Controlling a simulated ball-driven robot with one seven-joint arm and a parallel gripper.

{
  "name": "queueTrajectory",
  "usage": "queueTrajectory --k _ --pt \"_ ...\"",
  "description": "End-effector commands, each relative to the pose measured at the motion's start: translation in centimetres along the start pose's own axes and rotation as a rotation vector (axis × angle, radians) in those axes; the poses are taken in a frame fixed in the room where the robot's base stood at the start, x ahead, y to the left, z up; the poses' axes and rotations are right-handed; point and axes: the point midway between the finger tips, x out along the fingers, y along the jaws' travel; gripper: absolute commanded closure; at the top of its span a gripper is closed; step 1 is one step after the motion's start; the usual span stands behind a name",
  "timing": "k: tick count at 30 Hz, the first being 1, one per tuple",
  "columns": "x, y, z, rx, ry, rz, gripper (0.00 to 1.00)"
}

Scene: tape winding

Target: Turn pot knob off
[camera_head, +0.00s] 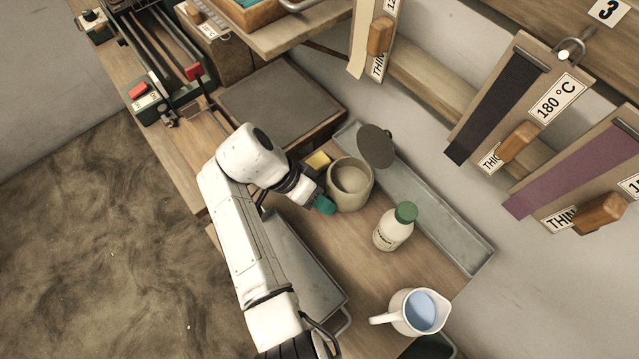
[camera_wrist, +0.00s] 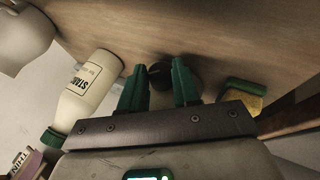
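The beige pot (camera_head: 352,188) stands upright on the wooden worktop in the head view, with its round grey lid (camera_head: 376,146) raised at the back. My gripper (camera_head: 325,205) is low at the pot's near left side. In the wrist view, the green fingers of my gripper (camera_wrist: 158,72) are apart, with a dark round knob (camera_wrist: 160,76) in the gap between them. I cannot tell whether the fingers press on the knob. The knob is hidden in the head view, and the pot's body is mostly hidden behind the fingers in the wrist view.
A white bottle with a green cap (camera_head: 393,230) stands right of the pot. A yellow sponge (camera_head: 318,161) is close behind my gripper. A white jug (camera_head: 412,311) of blue liquid stands at the front right. A long metal tray (camera_head: 440,232) runs along the wall.

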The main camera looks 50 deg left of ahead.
Motion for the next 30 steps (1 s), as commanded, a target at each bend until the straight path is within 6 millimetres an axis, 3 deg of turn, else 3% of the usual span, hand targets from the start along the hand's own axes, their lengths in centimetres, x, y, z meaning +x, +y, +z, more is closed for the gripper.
queueTrajectory --k 8,17,23,30 --pt "0.0 0.0 0.0 0.000 0.001 -0.002 0.43" --pt "-0.3 -0.1 0.0 0.000 0.001 -0.002 0.43" --pt "-3.0 -0.2 0.0 0.001 0.003 -0.006 0.43" --pt "-8.2 0.2 -0.1 -0.002 0.001 -0.002 0.43"
